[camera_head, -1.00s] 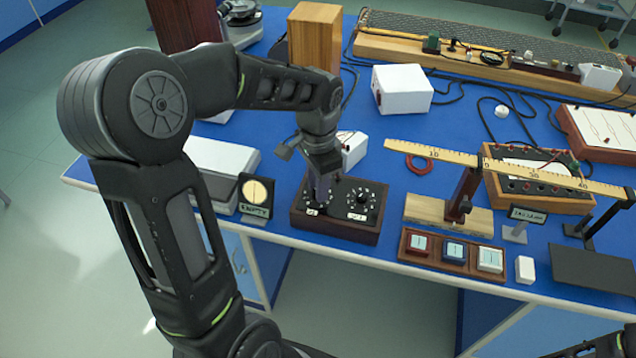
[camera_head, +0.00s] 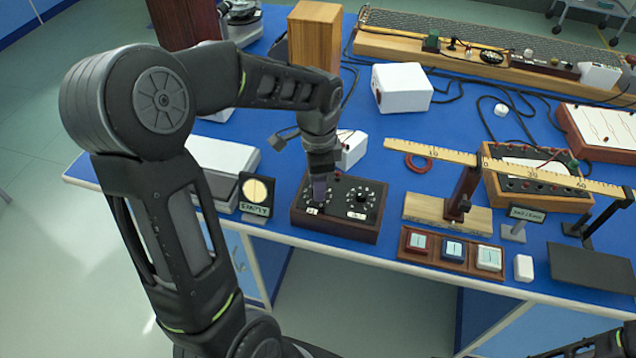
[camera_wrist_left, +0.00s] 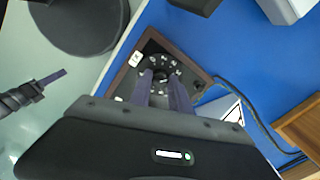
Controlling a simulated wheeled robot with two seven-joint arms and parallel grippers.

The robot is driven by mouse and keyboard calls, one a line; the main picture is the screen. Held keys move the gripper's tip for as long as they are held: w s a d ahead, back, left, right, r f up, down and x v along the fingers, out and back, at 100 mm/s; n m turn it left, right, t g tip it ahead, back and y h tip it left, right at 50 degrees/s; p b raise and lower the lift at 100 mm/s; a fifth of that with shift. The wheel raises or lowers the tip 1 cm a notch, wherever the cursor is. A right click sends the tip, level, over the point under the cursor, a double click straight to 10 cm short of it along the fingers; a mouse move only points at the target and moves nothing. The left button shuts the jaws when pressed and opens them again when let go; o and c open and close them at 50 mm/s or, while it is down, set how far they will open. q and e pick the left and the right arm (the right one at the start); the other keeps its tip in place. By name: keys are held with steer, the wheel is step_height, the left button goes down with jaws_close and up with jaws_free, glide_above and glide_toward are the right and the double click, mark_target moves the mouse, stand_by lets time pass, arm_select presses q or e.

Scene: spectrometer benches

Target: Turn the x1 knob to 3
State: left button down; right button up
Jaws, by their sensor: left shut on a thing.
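A dark box with a wooden rim (camera_head: 335,226) stands at the front of the blue bench and bears two round dials. My left gripper (camera_head: 319,196) points down onto the left dial and is shut on its knob. In the left wrist view, the fingers (camera_wrist_left: 160,88) stand on either side of the black knob (camera_wrist_left: 160,76), with white marks around it. The right dial (camera_head: 361,196) is free. A small white label lies in front of each dial; I cannot read them surely, nor the knob's setting. A dark, finger-like part, probably my right gripper (camera_wrist_left: 52,79), shows in the left wrist view.
A small sign with a round cream disc (camera_head: 257,193) stands close left of the box. A wooden stand (camera_head: 447,214) and a tray of coloured blocks (camera_head: 452,262) are to the right. A white block (camera_head: 352,148) stands behind the box.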

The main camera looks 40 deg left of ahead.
arm_select(q)
steer(key=c, duration=1.2)
jaws_free()
steer(key=shift+r, duration=0.1)
step_height(320, 180, up, 8)
steer(key=shift+f, duration=0.15)
